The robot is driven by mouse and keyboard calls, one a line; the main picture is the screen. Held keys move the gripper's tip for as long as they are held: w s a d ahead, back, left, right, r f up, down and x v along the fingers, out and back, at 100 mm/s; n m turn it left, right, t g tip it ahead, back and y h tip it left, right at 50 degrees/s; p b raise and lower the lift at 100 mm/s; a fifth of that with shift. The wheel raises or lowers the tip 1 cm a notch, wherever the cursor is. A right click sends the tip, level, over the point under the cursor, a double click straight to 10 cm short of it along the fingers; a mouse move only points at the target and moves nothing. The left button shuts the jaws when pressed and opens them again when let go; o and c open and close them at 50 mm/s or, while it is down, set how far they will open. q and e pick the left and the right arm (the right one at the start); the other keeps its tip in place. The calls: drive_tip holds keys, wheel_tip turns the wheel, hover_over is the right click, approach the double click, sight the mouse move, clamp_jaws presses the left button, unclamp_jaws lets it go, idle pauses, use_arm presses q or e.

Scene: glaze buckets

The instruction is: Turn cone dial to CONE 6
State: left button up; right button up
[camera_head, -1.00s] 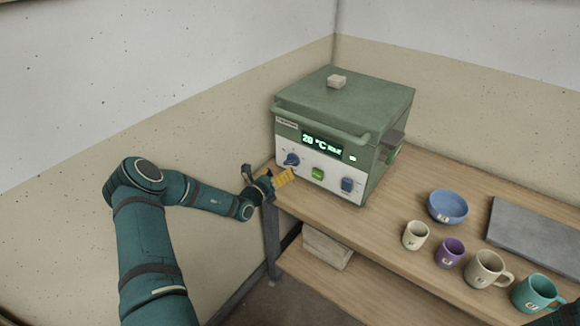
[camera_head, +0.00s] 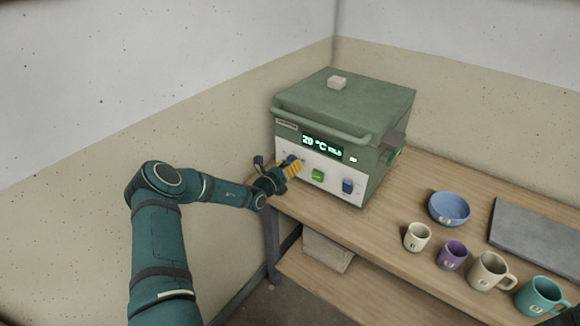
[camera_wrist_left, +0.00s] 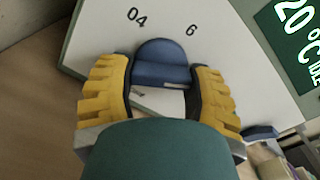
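The green kiln box (camera_head: 352,105) stands on the wooden bench, its white front panel carrying a blue cone dial (camera_head: 290,158) at the left. In the left wrist view the dial (camera_wrist_left: 163,62) lies between and just beyond my yellow fingers, with marks "04" and "6" above it. My left gripper (camera_head: 292,169) is at the panel, fingers apart on either side of the dial; I cannot tell whether they touch it. It partly hides the dial in the head view, and I cannot read the dial's setting. My right gripper is not in view.
A green button (camera_head: 318,175) and a second blue knob (camera_head: 347,186) sit right of the dial. The display (camera_head: 322,145) reads 20 °C. A blue bowl (camera_head: 449,208), several mugs and a grey slab (camera_head: 535,235) stand on the bench (camera_head: 390,225) to the right.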

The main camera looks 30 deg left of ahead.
use_arm(q)
drive_tip(key=shift+n, duration=0.3)
drive_tip(key=n+p, duration=0.2)
drive_tip(key=n, duration=0.1)
drive_tip(key=shift+r, duration=0.1)
drive_tip(key=n+p, duration=0.1)
drive_tip(key=n, duration=0.2)
drive_tip(key=shift+d+n+p, duration=0.1)
drive_tip(key=shift+n+p, duration=0.3)
drive_tip(key=n, duration=0.4)
drive_tip(key=shift+p, duration=0.4)
drive_tip(key=shift+n, duration=0.4)
drive_tip(key=o, duration=1.2)
drive_tip(key=shift+s, duration=0.15)
